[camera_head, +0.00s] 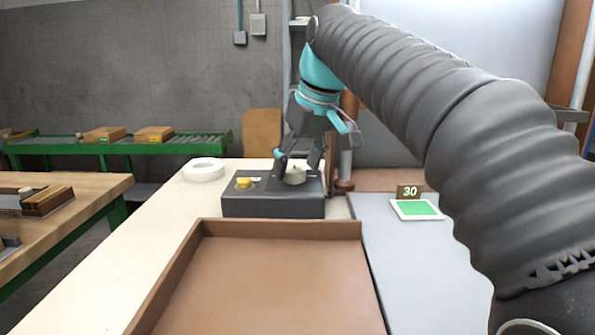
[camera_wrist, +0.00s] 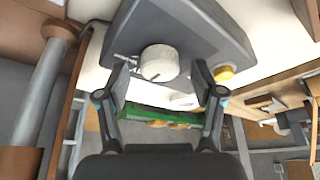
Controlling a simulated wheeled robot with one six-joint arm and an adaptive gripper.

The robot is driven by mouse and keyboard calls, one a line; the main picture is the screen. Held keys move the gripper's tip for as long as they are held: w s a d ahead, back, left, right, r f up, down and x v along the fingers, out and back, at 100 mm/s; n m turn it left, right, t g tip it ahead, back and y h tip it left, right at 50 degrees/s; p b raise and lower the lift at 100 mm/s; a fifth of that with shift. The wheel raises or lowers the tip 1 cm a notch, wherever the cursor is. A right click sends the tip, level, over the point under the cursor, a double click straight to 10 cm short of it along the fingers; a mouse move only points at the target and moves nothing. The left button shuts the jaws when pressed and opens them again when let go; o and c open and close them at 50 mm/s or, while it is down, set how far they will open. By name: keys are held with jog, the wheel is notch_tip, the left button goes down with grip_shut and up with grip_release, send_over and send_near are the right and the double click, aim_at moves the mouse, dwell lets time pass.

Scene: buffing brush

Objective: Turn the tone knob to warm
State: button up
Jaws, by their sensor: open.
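A dark grey control box (camera_head: 272,207) stands on the pale bench behind the brown tray. On its top are a cream round knob (camera_head: 295,175) at the right and a yellow knob or button (camera_head: 243,183) at the left. My gripper (camera_head: 300,165) points down over the cream knob. In the wrist view my gripper (camera_wrist: 161,95) is open, with one fingertip on each side of the cream knob (camera_wrist: 159,63). Gaps show between the fingers and the knob. The yellow knob (camera_wrist: 224,73) lies just beyond the right finger there. I cannot read any marks around the cream knob.
An empty brown tray (camera_head: 280,228) lies in front of the box. A white roll (camera_head: 203,170) sits left of it. At the right, a sign reading 30 (camera_head: 410,191) stands by a green-faced tablet (camera_head: 416,209).

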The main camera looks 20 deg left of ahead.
jog(key=shift+w+a+f, duration=0.1)
jog(key=shift+a+f, duration=0.1)
jog(key=shift+f, duration=0.25)
jog(key=c, duration=1.1)
jog(key=shift+c, duration=0.2)
jog(key=shift+m+p, duration=0.3)
jog(key=shift+m, duration=0.1)
jog(key=m+h+p, duration=0.1)
jog(key=m, duration=0.1)
jog(key=shift+a+r+m+t, duration=0.1)
jog(key=shift+m+t, duration=0.3)
jog(key=m+h, duration=0.1)
jog(key=m, duration=0.2)
jog(key=shift+a+t, duration=0.1)
jog(key=shift+t, duration=0.3)
jog(key=shift+m+h, duration=0.6)
jog(key=shift+m, duration=1)
